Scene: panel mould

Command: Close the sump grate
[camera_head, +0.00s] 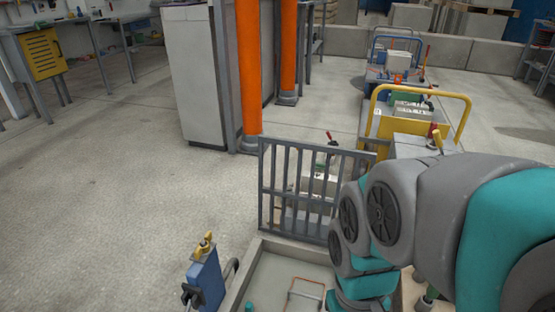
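The sump grate (290,187) is a grey barred panel. It stands upright, raised at the far edge of a shallow pale sump (262,276) in the floor. Its right side is hidden behind my grey and teal arm. The sump's opening is uncovered in the part I see, and an orange-brown wire loop (305,288) shows inside it. My arm reaches in from the right, in front of the grate and over the sump's right side. My gripper is hidden or out of frame, so its state does not show.
A blue unit with a yellow top (206,274) stands left of the sump. Behind the grate are a machine with a red lever (320,175) and a cart with a yellow handle (420,92). Orange posts (248,75) and a grey cabinet (194,77) stand behind. The left floor is clear.

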